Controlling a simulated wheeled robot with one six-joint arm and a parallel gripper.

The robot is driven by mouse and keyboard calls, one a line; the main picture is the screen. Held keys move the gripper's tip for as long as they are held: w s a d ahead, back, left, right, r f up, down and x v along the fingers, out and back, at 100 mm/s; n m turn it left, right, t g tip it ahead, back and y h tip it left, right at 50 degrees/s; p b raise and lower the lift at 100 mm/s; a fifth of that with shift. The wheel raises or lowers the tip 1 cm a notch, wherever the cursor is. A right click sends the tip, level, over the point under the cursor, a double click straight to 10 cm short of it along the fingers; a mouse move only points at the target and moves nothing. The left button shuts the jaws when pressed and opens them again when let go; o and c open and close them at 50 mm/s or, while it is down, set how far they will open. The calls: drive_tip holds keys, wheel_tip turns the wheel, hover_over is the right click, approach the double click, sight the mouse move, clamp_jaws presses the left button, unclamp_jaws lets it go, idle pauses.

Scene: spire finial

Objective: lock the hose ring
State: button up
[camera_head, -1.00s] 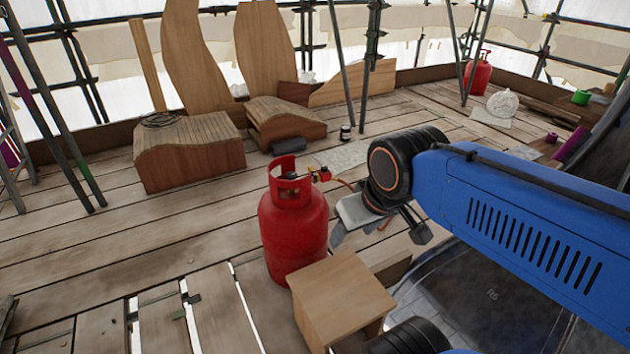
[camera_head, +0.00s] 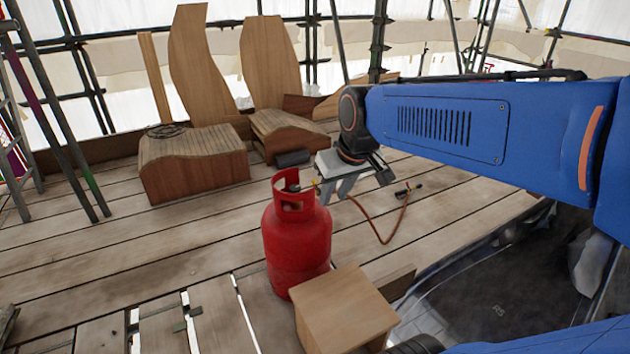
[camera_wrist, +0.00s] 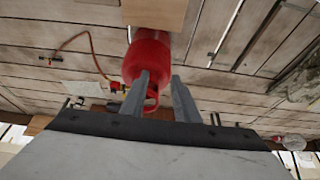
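The red gas cylinder (camera_head: 297,250) stands upright on the planks, with its collar on top. It also shows in the wrist view (camera_wrist: 147,58). A red and yellow fitting, which I take for the hose ring (camera_wrist: 118,87), sits beside the collar where the hose meets the valve; whether it is locked cannot be told. The orange-red hose (camera_head: 385,238) runs from there to a dark torch-like end on the floor. My gripper (camera_head: 336,196) is just right of the collar, fingers pointing down. In the wrist view my gripper (camera_wrist: 160,77) has its fingers apart, with nothing clearly held.
A wooden box (camera_head: 345,310) stands close in front of the cylinder. Curved wooden forms (camera_head: 195,160) stand at the back left. A dark roll (camera_head: 293,158) lies behind the cylinder. Planks left of the cylinder are largely clear, with open gaps (camera_head: 190,320) at the front.

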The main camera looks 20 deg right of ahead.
drive_tip(key=w+d, duration=0.2)
drive_tip(key=w, duration=0.7)
hover_over(314, 181)
drive_tip(key=s, duration=0.7)
wheel_tip(314, 181, down, 10)
drive_tip(key=x, duration=1.7)
drive_tip(key=shift+s+d+f, duration=0.1)
drive_tip(key=shift+d+f, duration=0.05)
drive_tip(key=shift+d, duration=0.05)
clamp_jaws()
